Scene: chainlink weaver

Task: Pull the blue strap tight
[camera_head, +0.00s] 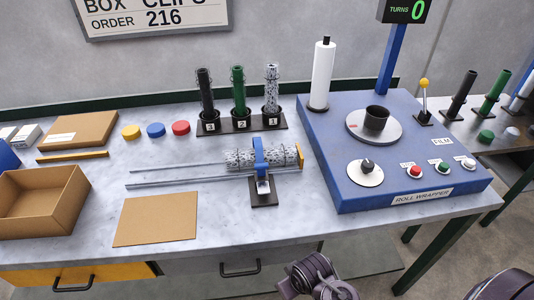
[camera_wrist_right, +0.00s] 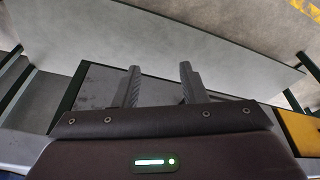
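The blue strap (camera_head: 259,152) arches over a grey speckled roll (camera_head: 238,158) lying near the middle of the table. Its lower end meets a dark stand with a pale metal part (camera_head: 263,190) at the front. I cannot tell from here how tightly the strap sits on the roll. My right gripper (camera_wrist_right: 160,86) shows in the right wrist view with its two fingers apart and nothing between them. No gripper fingers show in the head view; only dark parts of my arms are at its bottom edge. My left gripper is not in view.
Two thin rails (camera_head: 150,184) run left from the roll. A blue roll wrapper (camera_head: 335,190) stands to the right, and a rack (camera_head: 240,127) with three tubes behind. A flat brown sheet (camera_head: 155,222) and an open cardboard box (camera_head: 75,215) lie left.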

